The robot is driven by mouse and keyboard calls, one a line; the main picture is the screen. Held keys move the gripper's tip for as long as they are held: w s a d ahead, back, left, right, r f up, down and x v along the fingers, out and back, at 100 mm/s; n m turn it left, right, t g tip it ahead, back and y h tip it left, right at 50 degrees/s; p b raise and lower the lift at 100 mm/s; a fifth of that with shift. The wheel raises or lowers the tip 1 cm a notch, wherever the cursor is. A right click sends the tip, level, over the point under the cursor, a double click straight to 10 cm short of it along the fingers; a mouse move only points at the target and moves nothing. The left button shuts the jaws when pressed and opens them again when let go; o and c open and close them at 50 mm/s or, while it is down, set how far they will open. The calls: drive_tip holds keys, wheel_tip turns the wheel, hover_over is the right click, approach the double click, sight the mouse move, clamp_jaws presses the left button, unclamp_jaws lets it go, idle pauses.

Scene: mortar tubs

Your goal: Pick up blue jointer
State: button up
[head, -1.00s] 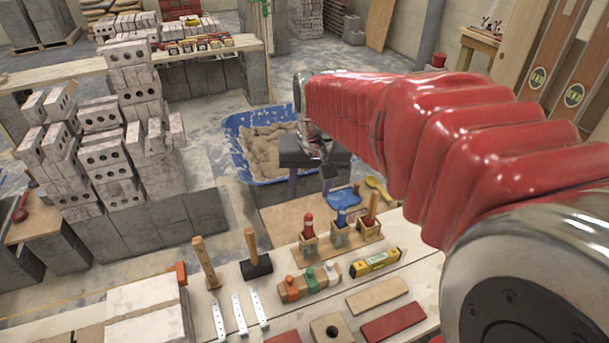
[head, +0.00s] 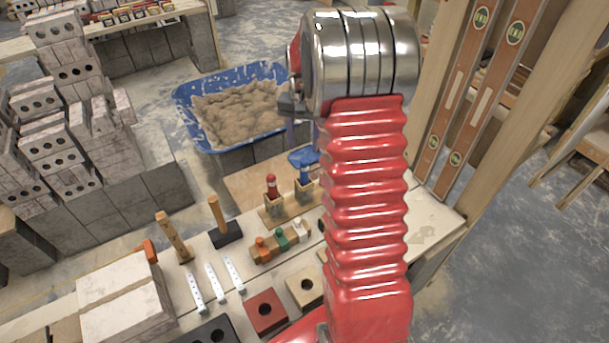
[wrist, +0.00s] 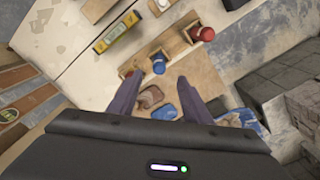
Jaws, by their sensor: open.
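The blue jointer (head: 304,176) stands handle-up in a small wooden holder block, just left of my red arm in the head view. In the wrist view its blue handle (wrist: 158,63) shows from above, just beyond the fingertips and roughly centred between them. My gripper (wrist: 159,78) is open and empty, with its two dark fingers spread. In the head view it is mostly hidden behind my arm. A red-handled tool (head: 271,185) stands in the holder block beside the blue one and also shows in the wrist view (wrist: 203,35).
A yellow level (wrist: 117,32) lies on the bench. A blue tub of sand (head: 240,110) stands behind, with stacked bricks (head: 60,140) at left. Long levels (head: 480,90) lean at right.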

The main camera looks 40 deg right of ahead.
sight(304, 161)
drive_tip(key=shift+d+f, duration=0.2)
drive_tip(key=shift+f, duration=4.3)
drive_tip(key=shift+w+f, duration=0.1)
drive_tip(key=shift+f, duration=2.5)
drive_tip(key=shift+c, duration=0.6)
clamp_jaws()
